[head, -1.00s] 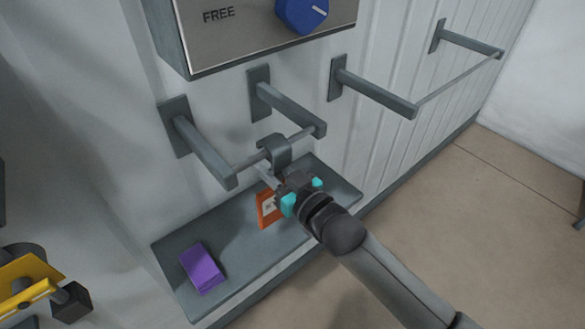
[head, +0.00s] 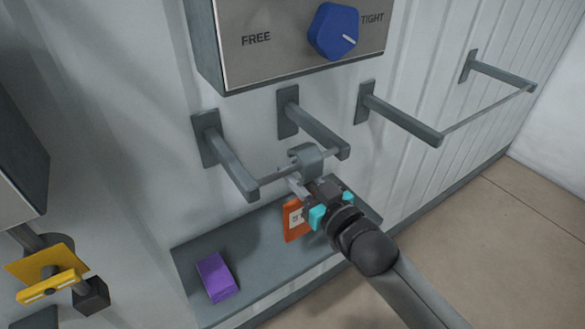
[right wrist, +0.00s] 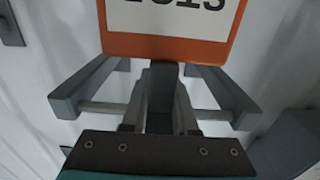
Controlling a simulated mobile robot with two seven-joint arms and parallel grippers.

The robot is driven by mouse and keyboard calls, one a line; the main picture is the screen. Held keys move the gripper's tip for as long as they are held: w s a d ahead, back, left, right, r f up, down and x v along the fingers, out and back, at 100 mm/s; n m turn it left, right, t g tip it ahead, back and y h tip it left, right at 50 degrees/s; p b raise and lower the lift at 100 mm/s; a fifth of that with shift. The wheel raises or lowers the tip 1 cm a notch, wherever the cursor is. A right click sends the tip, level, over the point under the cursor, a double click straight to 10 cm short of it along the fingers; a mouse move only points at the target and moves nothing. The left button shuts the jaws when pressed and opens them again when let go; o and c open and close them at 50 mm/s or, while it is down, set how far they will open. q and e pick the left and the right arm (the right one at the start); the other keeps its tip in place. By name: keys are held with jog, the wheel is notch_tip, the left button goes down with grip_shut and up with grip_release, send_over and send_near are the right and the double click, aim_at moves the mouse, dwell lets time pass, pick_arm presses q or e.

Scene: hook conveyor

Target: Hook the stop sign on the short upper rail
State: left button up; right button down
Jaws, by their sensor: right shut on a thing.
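The stop sign (head: 294,221) is an orange plate with a white face; a grey hook (head: 306,157) shows above it. The hook is at the short upper rail (head: 275,177), a thin bar between two wall arms; I cannot tell whether it rests on the bar. In the right wrist view the sign's orange edge and part of its lettering (right wrist: 170,45) fill the top middle. My right gripper (head: 312,191) is shut on the sign, just below and in front of the rail. It hides part of the sign. My left gripper is not in view.
A purple block (head: 216,277) lies on the grey shelf (head: 190,262) below. A control box with a blue knob (head: 333,32) is above. A longer rail (head: 485,110) runs to the right. A yellow part (head: 48,272) is at lower left. Floor at right is clear.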

aim_at(308, 185)
jog(key=shift+v, duration=1.6)
jog(key=shift+p+v, duration=1.25)
jog(key=shift+v, duration=1.3)
jog(key=shift+a+r, duration=0.1)
jog(key=shift+r, duration=0.05)
